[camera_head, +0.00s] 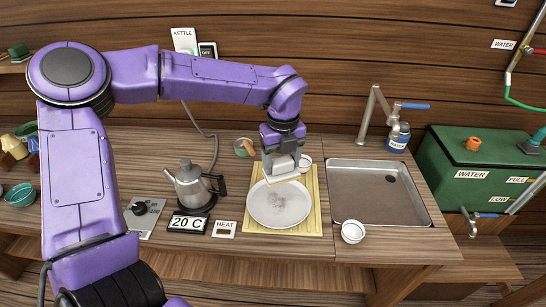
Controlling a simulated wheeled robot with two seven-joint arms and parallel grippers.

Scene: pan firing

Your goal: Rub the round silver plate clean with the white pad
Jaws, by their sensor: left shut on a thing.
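The round silver plate (265,215) lies on a yellow slatted mat (310,225) in the middle of the counter. A grey smudge shows near the plate's middle. My left gripper (284,172) comes down over the plate's far right part and is shut on the white pad (284,179). The pad is low over the plate, beyond the smudge; I cannot tell whether it touches the plate. The gripper's fingers are partly hidden. My right gripper is not in view.
A kettle (190,187) stands left of the mat, behind a "20 C" display (187,224). A small white cup (352,231) sits at the front of the sink (380,190). Another small white cup (305,163) is behind the plate. A green water tank (475,170) stands at the right.

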